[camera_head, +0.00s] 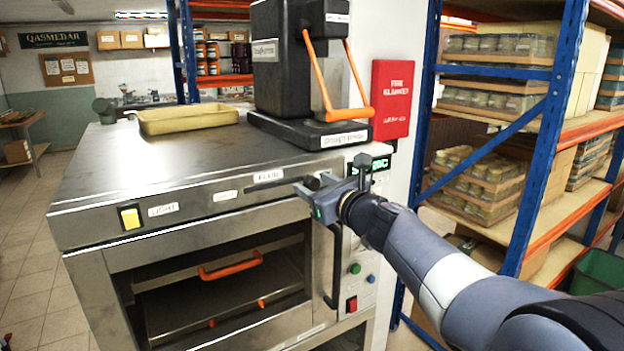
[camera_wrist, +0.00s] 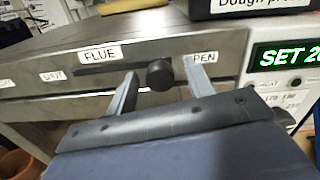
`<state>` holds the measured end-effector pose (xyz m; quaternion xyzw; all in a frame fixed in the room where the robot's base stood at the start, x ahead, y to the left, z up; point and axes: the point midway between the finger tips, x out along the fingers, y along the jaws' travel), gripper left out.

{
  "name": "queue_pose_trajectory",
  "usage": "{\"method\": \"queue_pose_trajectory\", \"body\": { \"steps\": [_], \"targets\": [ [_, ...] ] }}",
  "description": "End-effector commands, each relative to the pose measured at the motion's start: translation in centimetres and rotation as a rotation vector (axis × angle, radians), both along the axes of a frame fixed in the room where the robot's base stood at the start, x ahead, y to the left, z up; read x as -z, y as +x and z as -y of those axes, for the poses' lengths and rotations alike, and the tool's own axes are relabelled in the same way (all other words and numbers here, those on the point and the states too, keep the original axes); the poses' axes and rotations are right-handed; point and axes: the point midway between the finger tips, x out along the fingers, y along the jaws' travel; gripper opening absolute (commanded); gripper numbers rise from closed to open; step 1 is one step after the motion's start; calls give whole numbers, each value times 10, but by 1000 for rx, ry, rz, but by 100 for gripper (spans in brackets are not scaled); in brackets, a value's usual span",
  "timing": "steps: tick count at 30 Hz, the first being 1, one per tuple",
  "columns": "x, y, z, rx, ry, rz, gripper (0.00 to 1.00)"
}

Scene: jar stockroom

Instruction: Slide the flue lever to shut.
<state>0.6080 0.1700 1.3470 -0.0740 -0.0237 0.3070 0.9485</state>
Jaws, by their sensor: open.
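The flue lever is a round black knob (camera_wrist: 160,75) on a dark horizontal slot in the oven's steel front. It sits at the right end of the slot, by the partly covered open label (camera_wrist: 204,58). The FLUE label (camera_wrist: 100,54) is above the slot, and the shut label (camera_wrist: 52,76) is at its left end. My gripper (camera_wrist: 162,84) is open, with one finger on each side of the knob and a small gap showing at each side. In the head view my gripper (camera_head: 314,191) is at the oven's upper right front and partly hides the knob.
The oven (camera_head: 120,180) has a glazed door with a dark vertical handle (camera_head: 336,265) below my gripper. A green display (camera_head: 381,164) is to the right. A dough press (camera_head: 290,75) and yellow tray (camera_head: 188,118) stand on top. Blue-framed shelving (camera_head: 545,140) stands right.

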Motion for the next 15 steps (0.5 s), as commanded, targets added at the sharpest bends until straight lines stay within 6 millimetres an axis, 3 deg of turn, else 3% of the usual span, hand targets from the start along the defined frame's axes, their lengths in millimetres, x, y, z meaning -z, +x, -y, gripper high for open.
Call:
{"method": "queue_pose_trajectory", "body": {
  "steps": [6, 15],
  "targets": [
    [0, 12, -9, -1, 1, -1, 50],
    [0, 13, -10, 0, 0, 0, 50]
  ]
}}
